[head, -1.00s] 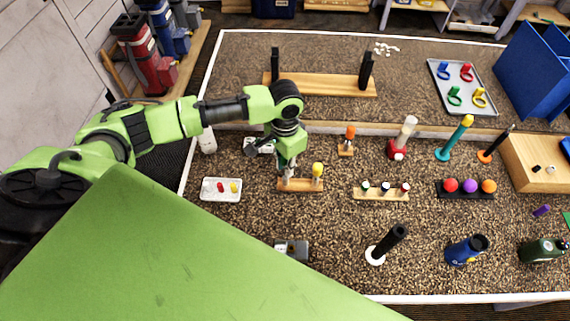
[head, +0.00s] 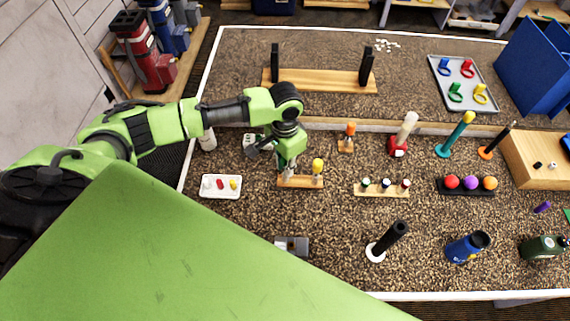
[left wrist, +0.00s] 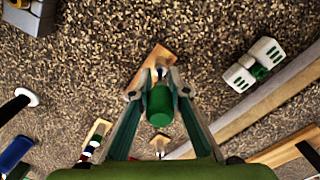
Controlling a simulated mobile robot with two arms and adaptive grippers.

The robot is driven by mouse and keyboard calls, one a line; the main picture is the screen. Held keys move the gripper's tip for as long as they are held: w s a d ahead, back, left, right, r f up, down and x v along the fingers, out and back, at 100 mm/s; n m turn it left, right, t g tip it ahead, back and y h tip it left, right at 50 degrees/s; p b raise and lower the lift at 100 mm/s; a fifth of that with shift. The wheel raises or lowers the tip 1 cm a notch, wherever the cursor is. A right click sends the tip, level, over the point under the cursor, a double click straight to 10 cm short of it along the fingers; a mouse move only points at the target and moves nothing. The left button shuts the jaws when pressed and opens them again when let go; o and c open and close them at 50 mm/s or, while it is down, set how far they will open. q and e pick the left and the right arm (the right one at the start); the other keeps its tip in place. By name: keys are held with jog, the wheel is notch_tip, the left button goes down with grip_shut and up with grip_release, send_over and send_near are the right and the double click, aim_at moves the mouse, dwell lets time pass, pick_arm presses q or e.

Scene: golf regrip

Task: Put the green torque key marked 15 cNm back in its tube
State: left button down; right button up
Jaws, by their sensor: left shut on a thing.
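The green torque key (left wrist: 160,106) is between the fingertips of my left gripper (head: 289,174), which is shut on its handle. In the left wrist view my left gripper's fingers (left wrist: 160,98) close on it from both sides. The gripper is over the left part of a small wooden rack (head: 302,183); the rack also shows behind the key in the left wrist view (left wrist: 143,72). A yellow-handled key (head: 318,165) stands at the rack's right end. The key's lower end and the marking are hidden, so I cannot tell whether it is in a tube. My right gripper is not in view.
A white tray with small coloured pieces (head: 221,187) lies left of the rack. An orange-handled key on its stand (head: 348,138) is behind right, and a row of small bottles (head: 382,190) is to the right. A grey box (head: 292,246) is in front.

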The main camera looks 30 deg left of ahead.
pick_arm(q)
jog(key=shift+f+b, duration=0.45)
jog(key=shift+f, duration=0.9)
jog(key=c, duration=1.8)
grip_release()
jog(key=shift+c, duration=0.2)
notch_tip(320, 180, up, 12)
jog(key=shift+r, duration=0.1)
